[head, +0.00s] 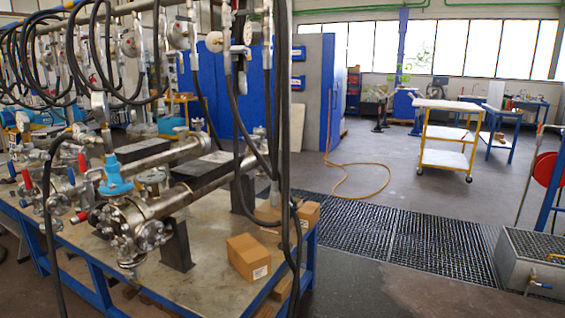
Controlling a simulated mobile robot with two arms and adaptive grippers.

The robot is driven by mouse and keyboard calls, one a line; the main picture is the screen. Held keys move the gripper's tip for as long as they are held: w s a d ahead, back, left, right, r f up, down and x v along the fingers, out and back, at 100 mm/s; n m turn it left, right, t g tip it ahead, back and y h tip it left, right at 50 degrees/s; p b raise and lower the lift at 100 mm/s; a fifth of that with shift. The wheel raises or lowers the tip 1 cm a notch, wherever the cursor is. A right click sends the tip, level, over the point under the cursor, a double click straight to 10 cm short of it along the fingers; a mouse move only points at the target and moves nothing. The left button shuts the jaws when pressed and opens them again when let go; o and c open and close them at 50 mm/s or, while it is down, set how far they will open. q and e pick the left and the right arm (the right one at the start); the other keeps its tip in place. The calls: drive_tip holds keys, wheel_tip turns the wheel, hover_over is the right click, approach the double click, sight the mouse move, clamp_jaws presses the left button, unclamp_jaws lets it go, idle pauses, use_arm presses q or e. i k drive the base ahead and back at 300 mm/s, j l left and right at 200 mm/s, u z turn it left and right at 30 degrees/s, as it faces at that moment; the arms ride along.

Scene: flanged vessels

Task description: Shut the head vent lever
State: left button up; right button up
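Two flanged metal vessels lie horizontally on a blue-framed table (215,262): a front vessel (168,204) and a rear vessel (168,156). Small valve levers show at their left ends: a red lever (27,179), another red lever (82,161), a third red lever (79,217), a blue lever (71,176) and another blue lever (12,168). I cannot tell which one is the head vent lever, nor whether it is open or shut. A light-blue fitting (115,181) sits on top of the front vessel's left end. Neither of my grippers is in view.
Black hoses (240,110) hang over and in front of the vessels. A cardboard box (248,256) lies at the table's right. A floor grating (400,235), an orange hose (362,193) and a yellow-framed cart (447,135) are to the right. Open floor lies around the cart.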

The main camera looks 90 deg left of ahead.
sight(69, 170)
drive_tip(key=u, duration=0.5)
drive_tip(key=l+u, duration=0.1)
drive_tip(key=u, duration=0.4)
drive_tip(key=k+u, duration=0.1)
drive_tip(key=u, duration=1.35)
drive_tip(key=k+u, duration=0.1)
drive_tip(key=u, duration=1.4)
drive_tip(key=j, duration=0.3)
drive_tip(key=k+j, duration=0.15)
drive_tip(key=j, duration=0.15)
drive_tip(key=j+z, duration=0.3)
drive_tip(key=j, duration=0.75)
drive_tip(key=k+j+z, duration=0.1)
drive_tip(key=j+z, duration=0.25)
drive_tip(key=j, duration=0.75)
drive_tip(key=i+j+z, duration=0.3)
drive_tip(key=i+j, duration=0.2)
drive_tip(key=i+j+z, duration=0.15)
drive_tip(key=j, duration=0.3)
drive_tip(key=i+j+z, duration=0.2)
drive_tip(key=j, duration=0.2)
drive_tip(key=i+j+z, duration=0.15)
drive_tip(key=j, duration=0.25)
drive_tip(key=i+j+z, duration=0.15)
drive_tip(key=j, duration=0.3)
drive_tip(key=i, duration=0.1)
